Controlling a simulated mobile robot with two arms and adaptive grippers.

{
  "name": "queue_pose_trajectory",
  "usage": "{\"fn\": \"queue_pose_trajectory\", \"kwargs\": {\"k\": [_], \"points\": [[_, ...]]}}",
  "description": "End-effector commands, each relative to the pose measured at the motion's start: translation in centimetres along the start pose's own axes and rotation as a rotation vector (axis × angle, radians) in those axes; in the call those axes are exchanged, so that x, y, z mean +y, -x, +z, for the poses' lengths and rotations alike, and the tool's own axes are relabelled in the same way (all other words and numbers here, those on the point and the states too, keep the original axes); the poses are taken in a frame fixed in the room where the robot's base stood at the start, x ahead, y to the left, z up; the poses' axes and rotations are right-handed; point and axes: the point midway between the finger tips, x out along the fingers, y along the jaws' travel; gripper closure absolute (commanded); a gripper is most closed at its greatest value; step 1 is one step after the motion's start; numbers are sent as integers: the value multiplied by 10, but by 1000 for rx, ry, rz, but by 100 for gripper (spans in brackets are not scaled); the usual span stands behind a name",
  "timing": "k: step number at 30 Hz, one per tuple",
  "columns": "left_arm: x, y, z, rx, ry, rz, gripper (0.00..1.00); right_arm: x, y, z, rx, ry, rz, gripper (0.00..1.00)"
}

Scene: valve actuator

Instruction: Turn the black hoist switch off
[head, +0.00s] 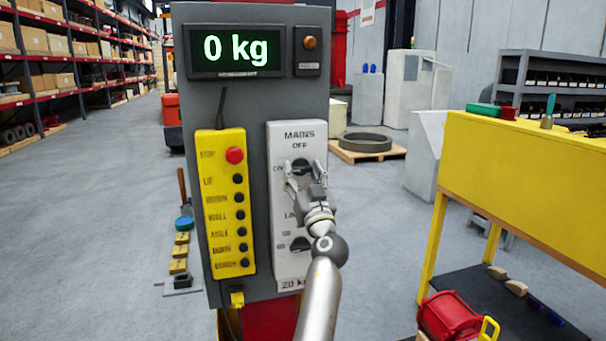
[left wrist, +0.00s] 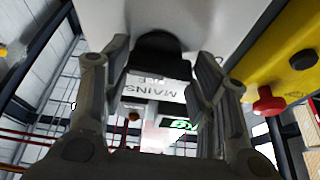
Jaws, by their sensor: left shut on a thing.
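The black hoist switch (head: 301,165) is a round knob near the top of a light grey panel (head: 284,215), under the words MAINS and OFF, with ON printed to its left. My left gripper (head: 305,172) is at the knob with one finger on each side, shut on it. In the left wrist view the black knob (left wrist: 160,56) sits between the two fingers (left wrist: 160,75), with the MAINS lettering upside down beyond it. The fingers partly cover the knob in the head view, so I cannot tell which way it points. My right gripper is not in view.
A yellow pendant (head: 225,205) with a red stop button (head: 235,155) and several black buttons hangs left of the panel. A display (head: 235,50) above reads 0 kg. Another black knob (head: 300,243) is lower on the panel. A yellow bench (head: 520,180) stands at right.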

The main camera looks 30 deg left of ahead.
Motion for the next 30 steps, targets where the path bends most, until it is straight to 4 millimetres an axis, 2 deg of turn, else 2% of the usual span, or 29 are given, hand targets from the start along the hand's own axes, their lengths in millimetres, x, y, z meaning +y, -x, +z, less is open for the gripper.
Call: {"fn": "queue_pose_trajectory", "kwargs": {"k": [11, 30], "points": [[-2, -3, -8, 2, -262, 111, 70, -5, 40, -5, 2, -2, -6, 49], [-5, -6, -13, 1, -827, 344, 70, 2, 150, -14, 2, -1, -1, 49]]}}
